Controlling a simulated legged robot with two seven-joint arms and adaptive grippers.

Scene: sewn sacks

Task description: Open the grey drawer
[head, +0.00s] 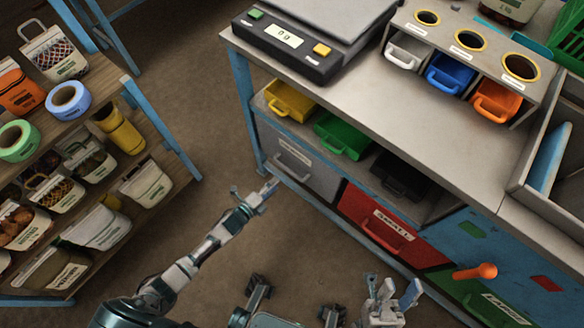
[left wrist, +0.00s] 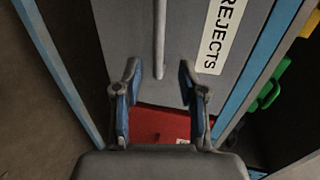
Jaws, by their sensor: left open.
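The grey drawer (head: 318,175) is shut in the bench's lower row, at the left end. Its front also fills much of the left wrist view (left wrist: 120,45), with a REJECTS label and a grey bar handle (left wrist: 160,40). My left gripper (head: 254,193) is open in front of the drawer's lower left side. In the left wrist view its fingers (left wrist: 157,85) stand on either side of one end of the handle; I cannot tell whether they touch it. My right gripper (head: 391,294) is at the bottom, away from the drawer, with its fingers apart and empty.
A red drawer (head: 360,214) labelled SMALL is to the right of the grey one, with a green drawer (head: 465,290) beyond. Yellow (head: 290,101) and green bins sit on the shelf above. A wooden rack (head: 165,160) stands at left. The floor between is clear.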

